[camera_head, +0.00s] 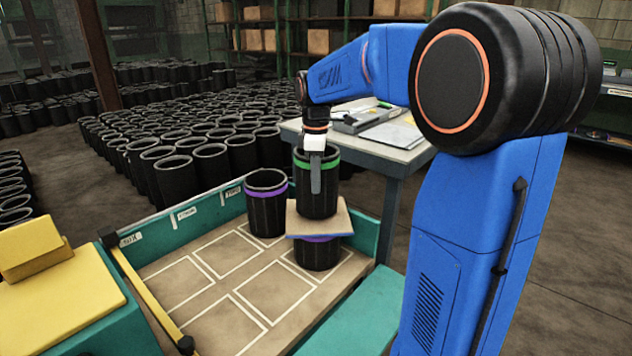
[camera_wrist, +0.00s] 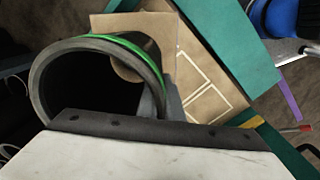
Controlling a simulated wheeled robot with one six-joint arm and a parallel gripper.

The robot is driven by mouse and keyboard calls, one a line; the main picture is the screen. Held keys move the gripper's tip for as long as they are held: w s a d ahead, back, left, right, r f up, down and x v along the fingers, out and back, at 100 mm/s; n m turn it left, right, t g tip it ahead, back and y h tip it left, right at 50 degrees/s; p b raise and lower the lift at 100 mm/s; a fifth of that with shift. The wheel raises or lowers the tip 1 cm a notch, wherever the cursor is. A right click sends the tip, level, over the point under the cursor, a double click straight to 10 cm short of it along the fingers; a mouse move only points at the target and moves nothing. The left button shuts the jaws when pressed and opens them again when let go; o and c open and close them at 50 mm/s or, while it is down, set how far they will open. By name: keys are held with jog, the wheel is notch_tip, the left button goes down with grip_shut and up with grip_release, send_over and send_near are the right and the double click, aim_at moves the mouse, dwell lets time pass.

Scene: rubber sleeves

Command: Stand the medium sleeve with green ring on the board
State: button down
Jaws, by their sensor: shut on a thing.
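The black sleeve with the green ring (camera_head: 327,197) is upright at the board's middle in the head view. It also shows in the wrist view, its open mouth and green ring (camera_wrist: 128,48) at the left. My gripper (camera_head: 316,186) is shut on its wall, with one grey finger down its near side. The tan board (camera_head: 338,224), with a blue edge, lies on top of a purple-ringed sleeve (camera_head: 318,256). The held sleeve's bottom is at the board's surface; I cannot tell whether it touches.
Another purple-ringed sleeve (camera_head: 267,212) stands left of the board in the teal-walled tray (camera_head: 212,207). Several white-outlined spaces in the tray are empty. A worktable (camera_head: 385,152) is behind, and a yellow block (camera_head: 35,250) sits at left. Many black sleeves fill the floor behind.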

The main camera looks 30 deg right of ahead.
jog(key=shift+f, duration=0.55)
jog(key=c, duration=1.9)
grip_release()
notch_tip(320, 180, up, 13)
jog(key=shift+r, duration=0.1)
jog(key=s+a+f+m+t, duration=0.1)
jog(key=s+f+m, duration=0.3)
jog(key=s, duration=0.6)
jog(key=s+a+f+m+t, duration=0.2)
jog(key=s+a+f+m, duration=0.1)
jog(key=s+f, duration=0.5)
jog(key=s+a+f+m+t, duration=0.1)
jog(key=s+a+f+m, duration=0.2)
jog(key=s, duration=0.9)
notch_tip(320, 180, down, 4)
jog(key=shift+s+r+m+t, duration=0.1)
jog(key=shift+m+t, duration=0.3)
jog(key=shift+m, duration=0.4)
